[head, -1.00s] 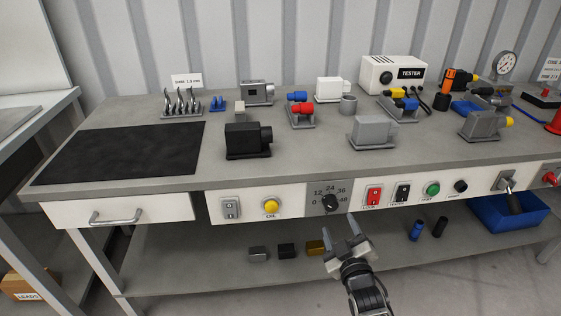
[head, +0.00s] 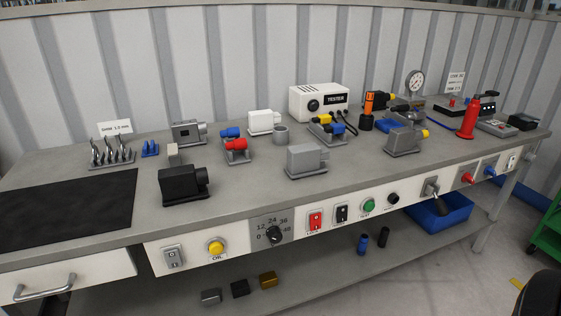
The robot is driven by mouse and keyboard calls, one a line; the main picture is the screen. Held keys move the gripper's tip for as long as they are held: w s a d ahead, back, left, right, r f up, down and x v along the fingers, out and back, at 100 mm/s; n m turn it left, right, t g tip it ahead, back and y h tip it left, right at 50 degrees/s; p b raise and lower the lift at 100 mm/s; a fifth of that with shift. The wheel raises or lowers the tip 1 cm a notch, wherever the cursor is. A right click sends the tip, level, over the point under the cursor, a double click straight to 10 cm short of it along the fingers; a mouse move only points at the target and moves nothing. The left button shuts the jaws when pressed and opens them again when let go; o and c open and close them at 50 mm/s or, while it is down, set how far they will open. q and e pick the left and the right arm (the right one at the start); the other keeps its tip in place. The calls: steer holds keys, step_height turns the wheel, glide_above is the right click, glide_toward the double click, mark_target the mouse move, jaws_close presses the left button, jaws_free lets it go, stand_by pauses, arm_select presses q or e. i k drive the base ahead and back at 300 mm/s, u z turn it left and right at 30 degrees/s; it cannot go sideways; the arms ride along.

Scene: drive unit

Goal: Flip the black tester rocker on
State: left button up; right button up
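The black tester rocker (head: 341,214) is on the white front panel of the bench, between the red rocker (head: 315,221) and the green button (head: 369,205). It is small in the picture, and I cannot tell which way it is tipped. Nothing covers it or touches it. The white tester box (head: 319,103) stands at the back of the bench top. Neither of my grippers shows in the head view.
The panel also carries a grey switch (head: 173,257), a yellow button (head: 216,247), a rotary dial (head: 273,234), a black knob (head: 393,198) and a lever (head: 432,188). A blue bin (head: 441,214) sits below. The floor before the panel's right part is clear.

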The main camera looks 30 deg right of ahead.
mark_target(342, 212)
steer(key=u, duration=2.25)
steer(key=k, duration=2.15)
steer(key=z, duration=2.3)
steer(key=k, duration=0.55)
steer(key=u, duration=0.55)
steer(key=i, duration=0.75)
